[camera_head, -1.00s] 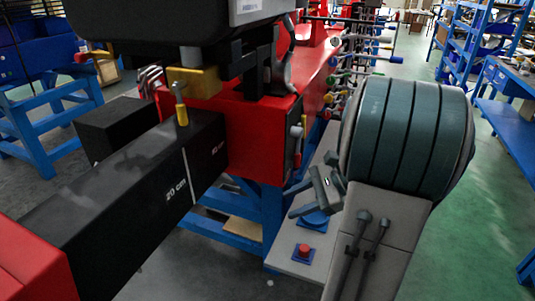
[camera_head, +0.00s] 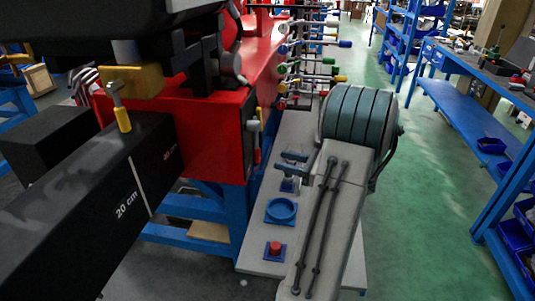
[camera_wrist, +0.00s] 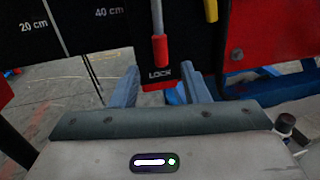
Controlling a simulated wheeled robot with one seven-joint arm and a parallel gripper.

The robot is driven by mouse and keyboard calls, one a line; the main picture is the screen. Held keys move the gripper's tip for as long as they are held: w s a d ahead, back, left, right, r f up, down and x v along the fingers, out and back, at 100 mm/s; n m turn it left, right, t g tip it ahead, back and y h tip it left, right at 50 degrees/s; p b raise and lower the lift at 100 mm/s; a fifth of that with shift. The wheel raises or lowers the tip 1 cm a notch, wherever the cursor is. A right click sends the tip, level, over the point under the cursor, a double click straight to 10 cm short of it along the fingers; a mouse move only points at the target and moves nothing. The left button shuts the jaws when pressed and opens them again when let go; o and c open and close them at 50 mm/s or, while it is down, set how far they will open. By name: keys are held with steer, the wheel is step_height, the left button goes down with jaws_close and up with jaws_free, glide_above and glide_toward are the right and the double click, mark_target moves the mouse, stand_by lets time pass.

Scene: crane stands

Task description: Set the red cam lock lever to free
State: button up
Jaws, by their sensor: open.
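The red cam lock lever (camera_wrist: 160,48) hangs straight down in the wrist view, a pale metal shaft with a red grip. Its lower end is just above a plate marked LOCK (camera_wrist: 160,74). In the head view, what looks like the same lever (camera_head: 257,155) is small on the right end of the red housing (camera_head: 218,130). My gripper (camera_wrist: 160,80) is open and empty. Its two blue-grey fingers stand left and right of the LOCK plate in the wrist view, with no visible contact with the lever. In the head view my gripper (camera_head: 288,165) is right of the housing.
A black beam (camera_head: 100,190) marked in centimetres extends from the housing. A yellow handle (camera_wrist: 211,10) hangs right of the lever in the wrist view. Several coloured levers (camera_head: 290,75) line the stand behind. A red button (camera_head: 274,248) is on the grey base plate. Green floor is open at right.

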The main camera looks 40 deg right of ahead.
mark_target(256, 143)
steer(key=x, duration=0.7)
